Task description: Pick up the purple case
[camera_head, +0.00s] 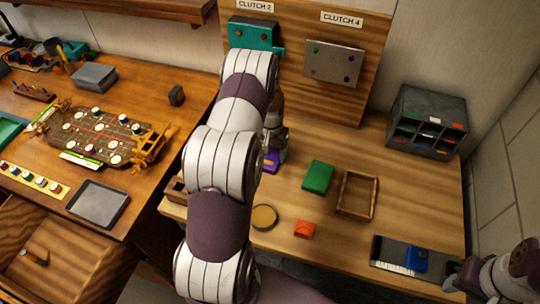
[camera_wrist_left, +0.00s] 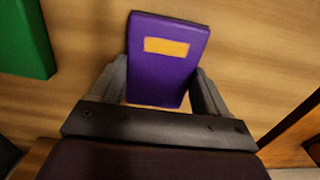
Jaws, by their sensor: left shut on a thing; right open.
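The purple case (camera_wrist_left: 165,78) is a flat purple box with an orange label, between the two fingers of my left gripper (camera_wrist_left: 162,88) in the left wrist view. The fingers are shut on its sides. In the head view the case (camera_head: 271,161) shows partly beside my left arm, at the left part of the right-hand table. I cannot tell whether it touches the tabletop. My right gripper (camera_head: 452,281) is open and empty at the lower right of the head view, near the table's front right corner.
A blue object (camera_head: 417,259) sits on a dark mat at the front right. A grey organizer (camera_head: 397,145) stands at the back right.

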